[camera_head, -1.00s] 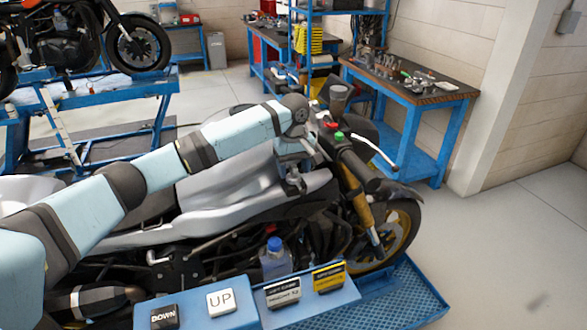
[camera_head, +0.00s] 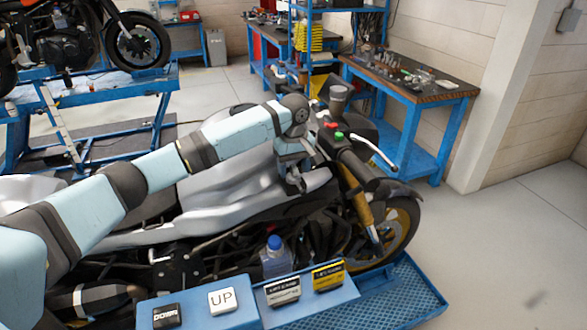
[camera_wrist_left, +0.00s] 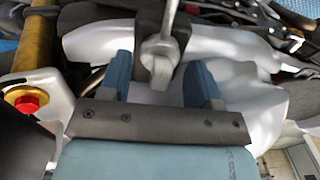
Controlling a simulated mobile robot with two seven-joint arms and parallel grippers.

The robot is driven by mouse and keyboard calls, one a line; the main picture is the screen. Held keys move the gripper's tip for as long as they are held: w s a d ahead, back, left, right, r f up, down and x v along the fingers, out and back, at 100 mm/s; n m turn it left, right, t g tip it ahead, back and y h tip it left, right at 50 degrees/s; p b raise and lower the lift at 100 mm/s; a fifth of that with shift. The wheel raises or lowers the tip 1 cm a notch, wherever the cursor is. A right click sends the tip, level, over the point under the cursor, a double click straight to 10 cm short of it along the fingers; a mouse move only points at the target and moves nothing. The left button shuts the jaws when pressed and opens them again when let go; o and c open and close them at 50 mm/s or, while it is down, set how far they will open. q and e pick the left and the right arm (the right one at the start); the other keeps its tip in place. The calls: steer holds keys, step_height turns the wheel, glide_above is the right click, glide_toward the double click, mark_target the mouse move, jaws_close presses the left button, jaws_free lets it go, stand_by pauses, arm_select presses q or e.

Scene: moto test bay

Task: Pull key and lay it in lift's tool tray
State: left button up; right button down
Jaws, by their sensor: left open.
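My left gripper (camera_head: 294,184) is over the front of the silver motorcycle (camera_head: 225,180), just behind the handlebar. In the left wrist view its two blue fingers (camera_wrist_left: 158,86) are apart. A grey metal piece with a ring-shaped end, apparently the key (camera_wrist_left: 158,47), shows between and just beyond the fingertips. I cannot tell whether either finger touches it. The key cannot be made out in the head view. My right gripper is not in view.
UP (camera_head: 221,300) and DOWN (camera_head: 166,317) buttons sit on a blue panel left of the tray. The handlebar lever (camera_head: 383,158) sticks out to the right of the gripper. A red knob (camera_wrist_left: 27,103) is left in the wrist view. Open floor lies at right.

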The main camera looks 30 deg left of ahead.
mark_target(294, 166)
arm_select(q)
steer(key=shift+p, duration=0.3)
jaws_close()
stand_by(0.3)
steer(key=shift+r+p, duration=1.05)
steer(key=shift+p, duration=0.45)
steer(key=shift+r+p, duration=0.35)
steer(key=shift+r, duration=1.6)
